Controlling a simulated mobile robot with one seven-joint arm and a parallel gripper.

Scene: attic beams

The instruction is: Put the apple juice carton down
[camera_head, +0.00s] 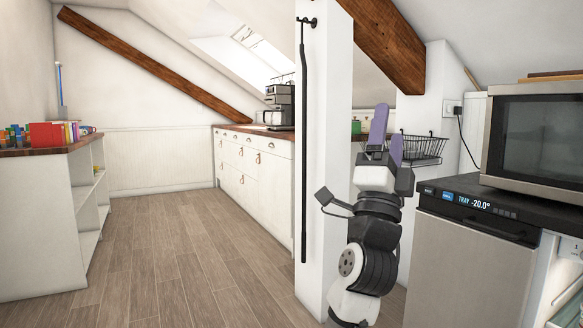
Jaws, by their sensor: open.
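I cannot make out an apple juice carton anywhere in this view. A small green thing (356,126) shows behind the gripper at the back counter, too small to identify.
A dark-topped appliance (470,265) with a microwave (543,132) stands close on the right. A black wire basket (423,147) is behind the gripper. A white post (325,200) is left of my arm. A coffee maker (280,104) stands on the back counter. The wooden floor (175,265) is clear.

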